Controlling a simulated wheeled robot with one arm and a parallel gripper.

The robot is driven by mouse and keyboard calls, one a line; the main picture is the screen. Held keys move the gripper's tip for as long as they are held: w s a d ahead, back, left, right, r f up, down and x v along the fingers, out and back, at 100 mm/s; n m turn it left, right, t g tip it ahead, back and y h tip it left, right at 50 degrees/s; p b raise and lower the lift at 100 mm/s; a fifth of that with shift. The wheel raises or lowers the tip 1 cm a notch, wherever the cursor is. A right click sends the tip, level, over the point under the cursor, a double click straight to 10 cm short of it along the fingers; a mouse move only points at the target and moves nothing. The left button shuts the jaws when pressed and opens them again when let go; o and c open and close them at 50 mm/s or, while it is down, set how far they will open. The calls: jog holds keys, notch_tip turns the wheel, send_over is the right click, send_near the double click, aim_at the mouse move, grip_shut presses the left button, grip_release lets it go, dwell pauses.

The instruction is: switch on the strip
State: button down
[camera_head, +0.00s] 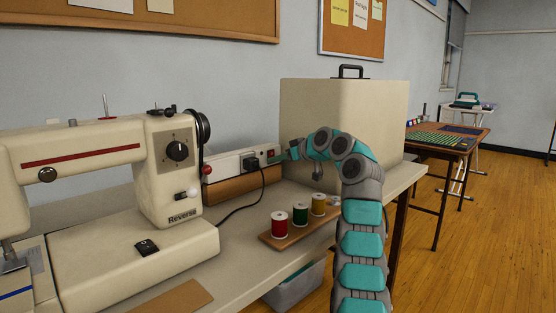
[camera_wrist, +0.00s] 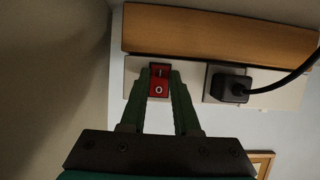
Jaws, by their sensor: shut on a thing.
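The white power strip (camera_head: 226,164) lies along the wall at the back of the table. It also shows in the wrist view (camera_wrist: 280,96). Its red rocker switch (camera_wrist: 159,88) is at one end, marked with a line and an O; which side is pressed I cannot tell. A black plug (camera_head: 251,161) with a cord sits in a socket beside the switch. My gripper (camera_wrist: 161,70) is at the switch, its two dark green fingers shut on the switch's sides. In the head view the fingers are small and partly hidden by my arm.
A cream sewing machine (camera_head: 150,180) stands left of the strip. A large beige case (camera_head: 345,110) with a black handle stands to the right, close to my arm. Thread spools (camera_head: 300,215) on a wooden rack stand in front. A wooden block (camera_head: 240,184) is below the strip.

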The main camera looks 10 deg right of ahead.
jog(key=shift+f, duration=0.1)
jog(key=f+b, duration=0.1)
jog(key=b, duration=0.3)
jog(key=shift+t+y, duration=0.3)
jog(key=shift+t, duration=0.1)
jog(key=shift+f+t+y+b, duration=0.1)
jog(key=shift+t+y+b, duration=0.25)
jog(key=shift+b, duration=0.9)
jog(key=shift+r+t+b, duration=0.2)
jog(key=shift+t+b, duration=0.15)
jog(key=shift+b, duration=0.3)
jog(key=shift+r, duration=0.15)
jog(key=c, duration=0.6)
grip_release()
jog(key=shift+c, duration=0.2)
jog(key=shift+r+p, duration=0.1)
jog(key=shift+p, duration=0.2)
jog(key=r+g+h+p, duration=0.1)
jog(key=g+p, duration=0.1)
jog(key=p, duration=0.5)
jog(key=shift+r+p, duration=0.15)
jog(key=shift+p, duration=0.15)
